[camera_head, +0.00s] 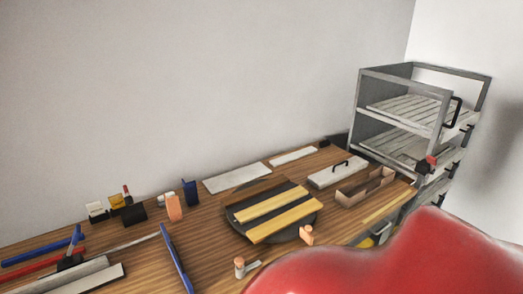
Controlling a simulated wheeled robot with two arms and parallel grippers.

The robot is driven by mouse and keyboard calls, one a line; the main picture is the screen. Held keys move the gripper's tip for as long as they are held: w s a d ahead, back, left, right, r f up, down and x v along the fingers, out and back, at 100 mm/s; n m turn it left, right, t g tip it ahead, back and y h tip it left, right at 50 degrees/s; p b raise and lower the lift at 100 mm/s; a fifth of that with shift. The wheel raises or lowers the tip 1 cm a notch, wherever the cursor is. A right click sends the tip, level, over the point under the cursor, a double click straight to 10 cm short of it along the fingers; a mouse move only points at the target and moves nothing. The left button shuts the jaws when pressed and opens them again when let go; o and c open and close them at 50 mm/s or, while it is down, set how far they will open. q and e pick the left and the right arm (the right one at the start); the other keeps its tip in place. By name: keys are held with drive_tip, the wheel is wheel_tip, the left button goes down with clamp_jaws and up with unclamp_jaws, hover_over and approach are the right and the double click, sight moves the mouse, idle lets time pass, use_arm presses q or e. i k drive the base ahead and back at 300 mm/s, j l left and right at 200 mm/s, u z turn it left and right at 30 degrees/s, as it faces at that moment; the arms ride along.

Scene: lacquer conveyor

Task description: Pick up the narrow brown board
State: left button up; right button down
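Two narrow yellow-tan boards lie side by side, the far board (272,201) and the near board (284,222). Both rest on a dark round plate (240,225) in the middle of the wooden table (205,245). A thin light tan strip (388,208) lies near the table's right edge; I cannot tell what it is. Neither of my grippers shows in the head view.
A large smooth red shape close to the camera hides the lower right. A grey rack (402,123) is at right. Blue bars (175,260) lie left.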

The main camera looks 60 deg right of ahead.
sight(233, 199)
drive_tip(key=z, duration=1.95)
